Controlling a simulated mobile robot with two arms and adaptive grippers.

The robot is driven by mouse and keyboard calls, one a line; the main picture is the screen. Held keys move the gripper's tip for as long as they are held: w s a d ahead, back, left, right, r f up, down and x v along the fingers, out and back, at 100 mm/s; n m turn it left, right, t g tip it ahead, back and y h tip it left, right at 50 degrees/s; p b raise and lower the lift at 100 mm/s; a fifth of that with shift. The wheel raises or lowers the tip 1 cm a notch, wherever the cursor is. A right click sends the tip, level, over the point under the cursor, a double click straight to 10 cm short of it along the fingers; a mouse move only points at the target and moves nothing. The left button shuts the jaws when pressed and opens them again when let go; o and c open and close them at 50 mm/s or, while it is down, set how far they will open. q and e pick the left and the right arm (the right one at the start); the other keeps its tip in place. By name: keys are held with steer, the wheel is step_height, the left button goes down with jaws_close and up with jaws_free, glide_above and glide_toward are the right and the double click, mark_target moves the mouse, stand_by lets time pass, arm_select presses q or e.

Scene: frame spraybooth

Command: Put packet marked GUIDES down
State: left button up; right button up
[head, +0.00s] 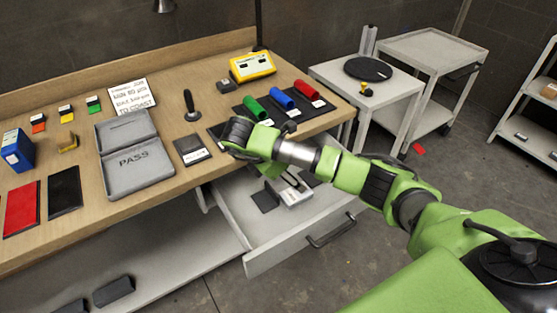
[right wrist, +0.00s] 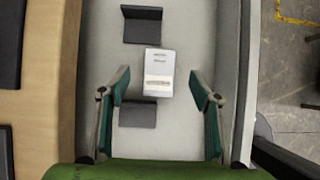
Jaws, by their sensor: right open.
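A small white packet (right wrist: 160,72) with a pale printed band lies in the open drawer (head: 240,215), partly between two dark upright dividers. Its lettering is too small to read, so I cannot confirm GUIDES. In the head view the packet (head: 296,196) shows below my right gripper (head: 274,172). In the right wrist view my right gripper (right wrist: 160,88) is open, its two green fingers apart on either side of the packet's near end. Neither finger appears to touch it. My left gripper is not in view.
Dark dividers (right wrist: 142,26) and (right wrist: 138,114) stand in the drawer. A white cart (head: 330,72) stands at right.

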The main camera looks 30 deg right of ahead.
steer(key=p+v, duration=0.3)
steer(key=v, duration=0.6)
steer(key=shift+r+p, duration=0.2)
steer(key=shift+p, duration=0.15)
steer(key=shift+s+a, duration=0.1)
